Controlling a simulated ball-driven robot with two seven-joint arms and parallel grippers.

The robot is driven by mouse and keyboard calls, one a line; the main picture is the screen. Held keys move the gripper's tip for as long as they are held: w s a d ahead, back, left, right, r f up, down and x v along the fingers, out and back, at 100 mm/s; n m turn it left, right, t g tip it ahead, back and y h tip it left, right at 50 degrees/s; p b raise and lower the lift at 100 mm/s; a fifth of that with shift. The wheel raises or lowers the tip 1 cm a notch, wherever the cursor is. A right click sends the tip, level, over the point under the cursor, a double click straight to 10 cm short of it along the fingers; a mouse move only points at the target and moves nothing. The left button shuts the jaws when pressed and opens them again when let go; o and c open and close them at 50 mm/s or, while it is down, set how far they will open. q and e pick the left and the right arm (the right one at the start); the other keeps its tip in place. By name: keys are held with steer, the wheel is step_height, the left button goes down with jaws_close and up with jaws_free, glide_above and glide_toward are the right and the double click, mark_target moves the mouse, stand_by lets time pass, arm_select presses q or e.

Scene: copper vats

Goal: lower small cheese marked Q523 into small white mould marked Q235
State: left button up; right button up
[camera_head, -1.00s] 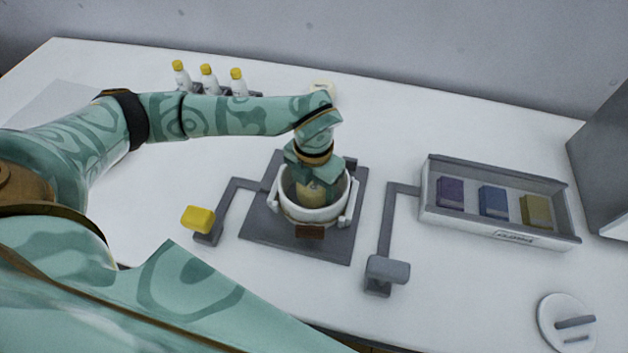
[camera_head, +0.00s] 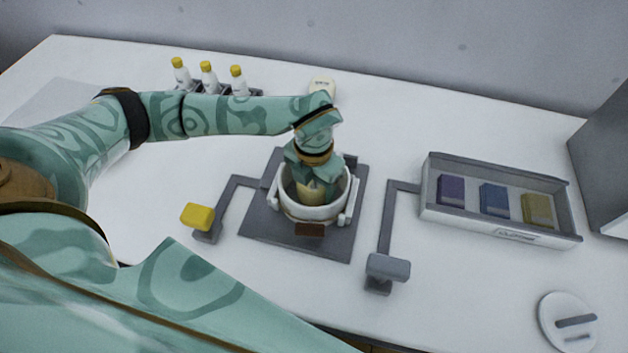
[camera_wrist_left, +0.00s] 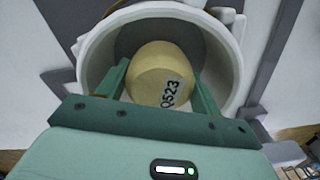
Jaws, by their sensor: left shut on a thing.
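The small pale yellow cheese (camera_wrist_left: 160,75) shows the mark Q523 in the left wrist view. It sits between the fingers of my left gripper (camera_wrist_left: 160,90), which is shut on it. In the head view the cheese (camera_head: 311,193) is inside the opening of the white mould (camera_head: 312,214), with my left gripper (camera_head: 312,175) above it. The mould's rim (camera_wrist_left: 88,75) surrounds the cheese in the wrist view, with a gap around it. Whether the cheese touches the mould's floor cannot be told. No mark on the mould is readable. My right gripper is not in view.
The mould stands on a dark grey plate (camera_head: 262,225). A yellow block (camera_head: 198,216) and a grey block (camera_head: 388,268) sit on bracket arms beside it. A tray (camera_head: 470,222) with coloured blocks is at right. A round white lid (camera_head: 566,310) lies front right. Bottles (camera_head: 208,78) stand behind.

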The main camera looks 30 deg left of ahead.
arm_select(q)
steer(key=shift+f, duration=0.55)
stand_by(0.4)
steer(key=o, duration=1.2)
steer(key=shift+o, duration=0.2)
steer(key=shift+r, duration=0.1)
step_height(320, 180, up, 16)
steer(key=p, duration=0.3)
steer(key=shift+p, duration=0.3)
steer(key=shift+r, duration=0.2)
